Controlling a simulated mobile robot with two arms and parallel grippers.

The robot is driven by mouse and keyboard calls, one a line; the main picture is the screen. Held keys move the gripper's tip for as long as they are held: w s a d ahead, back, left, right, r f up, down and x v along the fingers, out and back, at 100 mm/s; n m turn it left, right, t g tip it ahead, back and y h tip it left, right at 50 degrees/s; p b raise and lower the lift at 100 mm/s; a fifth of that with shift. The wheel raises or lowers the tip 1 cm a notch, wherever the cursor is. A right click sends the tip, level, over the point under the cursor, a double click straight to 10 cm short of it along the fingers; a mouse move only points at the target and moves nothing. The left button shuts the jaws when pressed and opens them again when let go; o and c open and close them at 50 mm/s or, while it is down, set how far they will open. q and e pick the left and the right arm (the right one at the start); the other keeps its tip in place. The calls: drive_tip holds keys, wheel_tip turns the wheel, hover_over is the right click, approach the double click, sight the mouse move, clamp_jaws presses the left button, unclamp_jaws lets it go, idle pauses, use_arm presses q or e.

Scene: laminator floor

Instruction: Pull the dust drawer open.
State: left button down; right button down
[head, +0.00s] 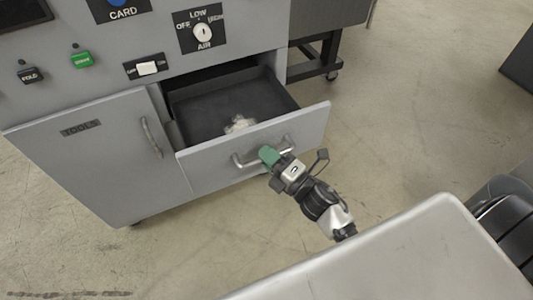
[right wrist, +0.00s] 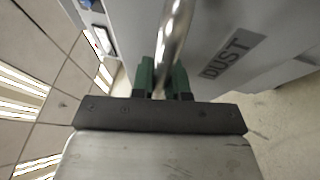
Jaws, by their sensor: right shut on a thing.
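The dust drawer (head: 252,138) is pulled out of the grey machine, and its dark inside shows a small pale heap (head: 240,124) near the front. The metal bar handle (head: 246,163) is on the drawer's front. My right gripper (head: 268,157), with green fingertips, is shut on the handle. In the right wrist view the handle (right wrist: 174,45) runs between the green fingers (right wrist: 160,78), and the "DUST" label (right wrist: 233,53) is on the drawer front beside it. My left gripper is not in view.
A closed "TOOLS" door (head: 90,155) with its own handle (head: 151,137) is left of the drawer. Above are an air knob (head: 203,32), a white switch (head: 147,68) and a green button (head: 82,59). A wheeled stand (head: 325,55) is behind right. Floor right of the drawer is clear.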

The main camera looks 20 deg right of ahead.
drive_tip(key=c, duration=1.1)
unclamp_jaws()
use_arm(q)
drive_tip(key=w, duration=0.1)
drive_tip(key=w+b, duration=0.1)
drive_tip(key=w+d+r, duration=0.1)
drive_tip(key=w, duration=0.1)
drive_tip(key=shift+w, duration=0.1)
use_arm(e)
drive_tip(key=v, duration=1.1)
